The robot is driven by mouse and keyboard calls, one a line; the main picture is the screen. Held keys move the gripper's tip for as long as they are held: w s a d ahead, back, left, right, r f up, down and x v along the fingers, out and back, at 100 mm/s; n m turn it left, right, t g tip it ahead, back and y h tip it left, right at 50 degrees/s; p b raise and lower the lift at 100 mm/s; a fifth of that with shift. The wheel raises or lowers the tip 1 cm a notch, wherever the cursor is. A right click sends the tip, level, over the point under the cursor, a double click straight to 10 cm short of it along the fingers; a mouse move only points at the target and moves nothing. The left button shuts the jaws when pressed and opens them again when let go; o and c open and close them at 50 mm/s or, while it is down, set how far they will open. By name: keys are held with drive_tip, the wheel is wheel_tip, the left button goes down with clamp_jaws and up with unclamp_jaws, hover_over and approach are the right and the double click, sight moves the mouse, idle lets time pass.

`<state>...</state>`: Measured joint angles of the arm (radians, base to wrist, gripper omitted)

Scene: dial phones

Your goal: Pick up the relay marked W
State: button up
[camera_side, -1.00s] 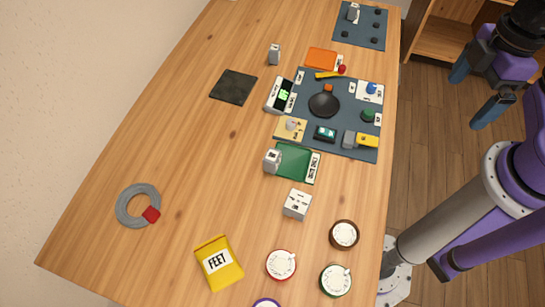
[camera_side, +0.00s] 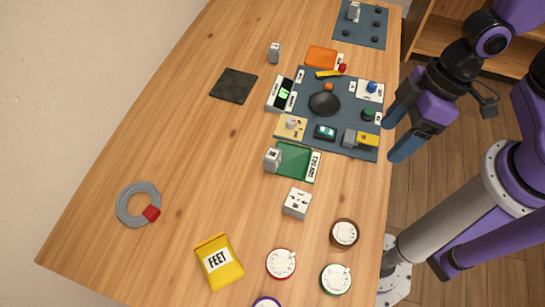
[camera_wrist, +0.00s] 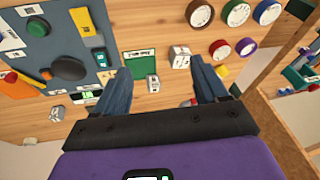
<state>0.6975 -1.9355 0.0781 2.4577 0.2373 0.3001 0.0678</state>
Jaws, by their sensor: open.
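Several small grey-white blocks look like relays, but I cannot read a W on any. One (camera_side: 272,158) stands at the left edge of the green tray (camera_side: 297,163); it also shows in the wrist view (camera_wrist: 153,83). Another (camera_side: 274,53) stands alone on the wood farther back, and a third (camera_side: 353,13) is on the far dark board. My gripper (camera_side: 391,141) is open and empty, beside the table's right edge near the dark panel (camera_side: 305,102). In the wrist view its blue fingers (camera_wrist: 160,72) are spread apart, with the tray's relay between them in the picture.
The dark panel carries a black dome, coloured knobs and a green display (camera_side: 283,95). A white box (camera_side: 297,203) and several round dials (camera_side: 281,264) lie nearer. A yellow FEET pouch (camera_side: 219,262), a grey ring (camera_side: 138,204) and a dark mat (camera_side: 233,86) are left. The middle-left wood is clear.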

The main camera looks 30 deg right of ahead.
drive_tip(key=w+a+f+m+t+y, duration=0.2)
drive_tip(key=w+a+f+t, duration=0.1)
drive_tip(key=a+f, duration=0.5)
drive_tip(key=m+t+y, duration=0.2)
drive_tip(key=t, duration=0.3)
approach(279, 156)
drive_tip(key=a+f, duration=0.2)
drive_tip(key=f, duration=0.1)
drive_tip(key=shift+w+a, duration=0.1)
drive_tip(key=shift+w, duration=0.25)
drive_tip(key=shift+w+f+n+t+y, duration=0.1)
drive_tip(key=shift+w+n+t+y, duration=0.25)
drive_tip(key=shift+t, duration=0.65)
drive_tip(key=shift+w, duration=0.2)
drive_tip(key=shift+x, duration=3.6)
drive_tip(key=c, duration=1.1)
